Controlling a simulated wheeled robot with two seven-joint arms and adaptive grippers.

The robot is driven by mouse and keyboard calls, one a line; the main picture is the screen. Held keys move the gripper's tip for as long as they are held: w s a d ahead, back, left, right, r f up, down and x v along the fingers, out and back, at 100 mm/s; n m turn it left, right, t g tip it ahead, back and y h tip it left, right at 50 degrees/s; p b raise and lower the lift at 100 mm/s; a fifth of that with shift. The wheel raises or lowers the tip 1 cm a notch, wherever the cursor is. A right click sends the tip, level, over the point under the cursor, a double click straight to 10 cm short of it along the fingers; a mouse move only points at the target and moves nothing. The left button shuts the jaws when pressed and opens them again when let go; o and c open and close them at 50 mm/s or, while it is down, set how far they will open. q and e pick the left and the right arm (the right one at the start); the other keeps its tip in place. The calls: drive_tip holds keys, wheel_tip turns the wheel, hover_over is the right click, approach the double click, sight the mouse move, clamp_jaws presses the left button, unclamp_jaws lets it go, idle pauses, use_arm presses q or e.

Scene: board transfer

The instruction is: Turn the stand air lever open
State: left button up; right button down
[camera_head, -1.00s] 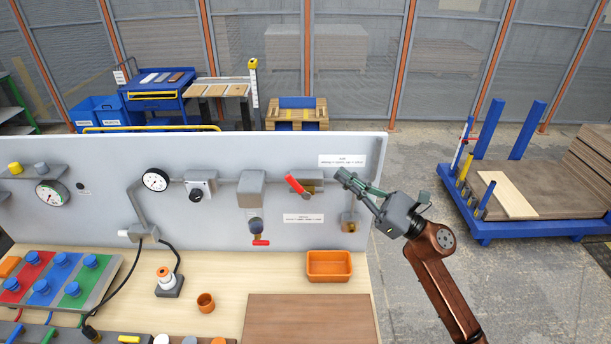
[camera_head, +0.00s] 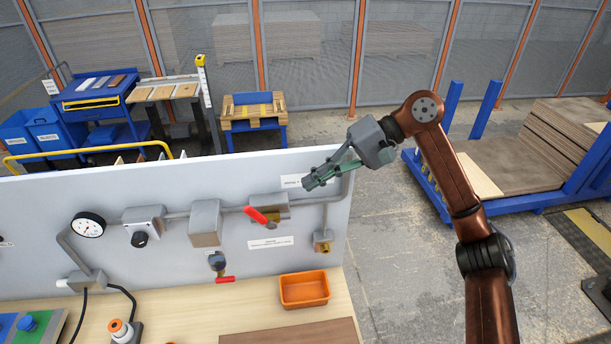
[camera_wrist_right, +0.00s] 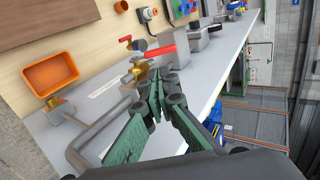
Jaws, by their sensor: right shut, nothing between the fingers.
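The red lever (camera_head: 256,216) on the brass valve (camera_head: 276,213) is mounted on the grey panel's pipe. It slants up to the left from its pivot in the head view. It also shows in the right wrist view (camera_wrist_right: 158,53), beyond the fingers. My right gripper (camera_head: 308,183) is shut and empty, above and to the right of the lever. Its green fingers (camera_wrist_right: 157,87) look apart from the lever, close to the brass valve (camera_wrist_right: 140,76) in the wrist view. My left gripper is out of view. A white label (camera_head: 293,181) is partly hidden by the right fingers.
A second valve with a red handle (camera_head: 225,280) hangs lower left. A grey box (camera_head: 205,222), a knob box (camera_head: 144,226) and a gauge (camera_head: 88,225) are further left on the panel. An orange tray (camera_head: 304,289) is on the bench below.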

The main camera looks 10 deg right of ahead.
sight(257, 212)
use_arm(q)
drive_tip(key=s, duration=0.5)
use_arm(e)
drive_tip(key=p+x, duration=0.1)
drive_tip(key=x, duration=1.1)
drive_tip(key=shift+w+a+r+p, duration=0.2)
drive_tip(key=shift+p, duration=0.15)
drive_tip(key=shift+f, duration=0.15)
drive_tip(key=shift+a, duration=0.1)
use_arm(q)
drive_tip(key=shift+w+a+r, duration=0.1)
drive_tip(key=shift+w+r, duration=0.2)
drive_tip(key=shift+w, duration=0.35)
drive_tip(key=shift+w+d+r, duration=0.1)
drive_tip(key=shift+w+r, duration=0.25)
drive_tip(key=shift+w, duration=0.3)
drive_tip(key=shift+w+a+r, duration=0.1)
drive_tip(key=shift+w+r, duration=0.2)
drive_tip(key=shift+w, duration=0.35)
use_arm(e)
drive_tip(key=shift+a+h, duration=0.25)
drive_tip(key=shift+h, duration=0.25)
